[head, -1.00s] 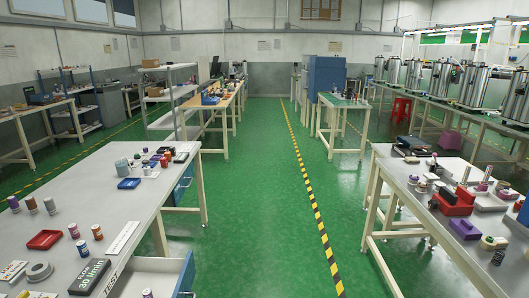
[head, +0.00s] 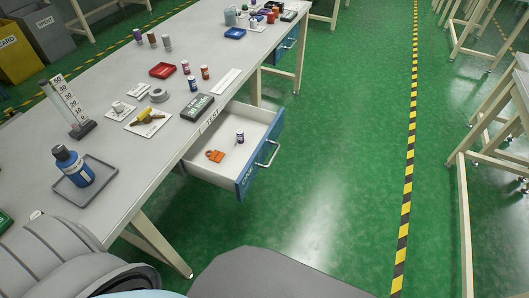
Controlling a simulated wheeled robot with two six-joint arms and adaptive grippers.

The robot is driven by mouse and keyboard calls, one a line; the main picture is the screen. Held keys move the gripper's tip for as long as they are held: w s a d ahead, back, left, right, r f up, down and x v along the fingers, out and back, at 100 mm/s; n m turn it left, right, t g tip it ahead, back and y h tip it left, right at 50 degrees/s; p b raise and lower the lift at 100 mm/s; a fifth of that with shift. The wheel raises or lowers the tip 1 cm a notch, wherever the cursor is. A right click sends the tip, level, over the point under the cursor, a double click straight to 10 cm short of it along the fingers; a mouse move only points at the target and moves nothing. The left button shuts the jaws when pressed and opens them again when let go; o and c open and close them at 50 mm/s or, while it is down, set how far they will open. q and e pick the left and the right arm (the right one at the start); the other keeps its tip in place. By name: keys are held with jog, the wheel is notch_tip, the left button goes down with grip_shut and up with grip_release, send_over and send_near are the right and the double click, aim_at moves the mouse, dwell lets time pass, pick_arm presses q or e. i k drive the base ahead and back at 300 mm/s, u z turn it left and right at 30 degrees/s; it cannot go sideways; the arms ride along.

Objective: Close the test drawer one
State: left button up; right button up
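The test drawer (head: 222,165) hangs open under the long grey table, with its blue front (head: 258,160) and metal handle (head: 268,154) pulled out toward the right. Its white inside holds a small dark-capped vial (head: 240,136) and an orange item (head: 214,156). A TEST label shows on the table edge above it. Neither gripper shows; grey and dark parts of my own body fill the bottom edge.
On the table (head: 130,165) are a blue bottle on a grey tray (head: 104,184), a height scale (head: 70,104), a red tray (head: 163,70), several vials and a dark sign block (head: 197,107). A second blue drawer (head: 285,47) sits farther along. Green floor right of the drawer is clear.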

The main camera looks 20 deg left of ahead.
aim_at(238, 170)
jog(key=u, duration=0.55)
jog(key=k, duration=0.2)
jog(key=u, duration=0.85)
jog(key=i, duration=0.35)
jog(key=z, duration=0.3)
